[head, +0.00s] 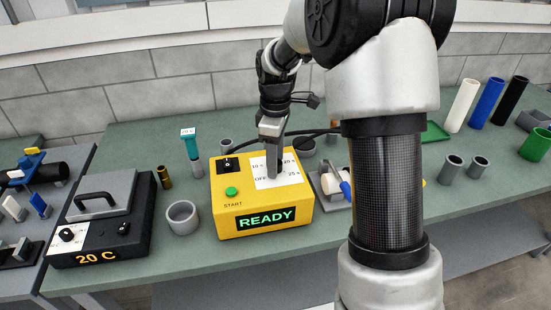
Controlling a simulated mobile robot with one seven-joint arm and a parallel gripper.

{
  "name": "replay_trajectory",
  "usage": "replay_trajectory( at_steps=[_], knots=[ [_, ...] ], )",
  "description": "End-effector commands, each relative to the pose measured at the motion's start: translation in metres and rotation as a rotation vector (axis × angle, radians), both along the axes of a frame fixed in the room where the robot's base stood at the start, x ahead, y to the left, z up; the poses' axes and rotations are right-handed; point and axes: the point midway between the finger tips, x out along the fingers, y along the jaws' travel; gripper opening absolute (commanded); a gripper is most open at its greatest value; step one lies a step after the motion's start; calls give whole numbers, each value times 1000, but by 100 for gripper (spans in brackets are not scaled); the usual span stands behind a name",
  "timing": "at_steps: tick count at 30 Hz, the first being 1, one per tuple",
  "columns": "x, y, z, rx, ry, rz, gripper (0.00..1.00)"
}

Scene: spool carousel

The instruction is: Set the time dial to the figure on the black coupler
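The yellow control box (226,212) stands in the middle of the green bench. Its white dial plate (264,183) carries the marks 10 S, 20 S, 25 S and OFF, partly covered. My gripper (274,172) points down at the middle of this plate, where the time dial is. The fingers hide most of the dial, so its pointer and whether the fingers grip it cannot be told. The box display (266,219) reads READY in green. I cannot make out a black coupler with a figure on it.
Left are a heater (98,240) showing 20 C, a grey ring (182,217) and a teal-topped tool (189,147). A black cable runs behind the box. White, blue and black pipes (512,101) and grey couplers (451,167) stand right. My arm hides the centre right.

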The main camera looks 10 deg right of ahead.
Motion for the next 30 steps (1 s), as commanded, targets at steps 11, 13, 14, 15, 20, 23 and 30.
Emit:
replay_trajectory(
  at_steps=[11,13,14,15,20,23,30],
  knots=[
    [0,0,0,0,0,-3,7],
    [0,0,1,0,0,-11,7],
    [0,0,1,0,0,-16,7],
    [0,0,1,0,0,-25,7],
    [0,0,1,0,0,-93,7],
    [0,0,1,0,0,-160,7],
    [0,0,1,-1,0,-373,7]
  ],
)
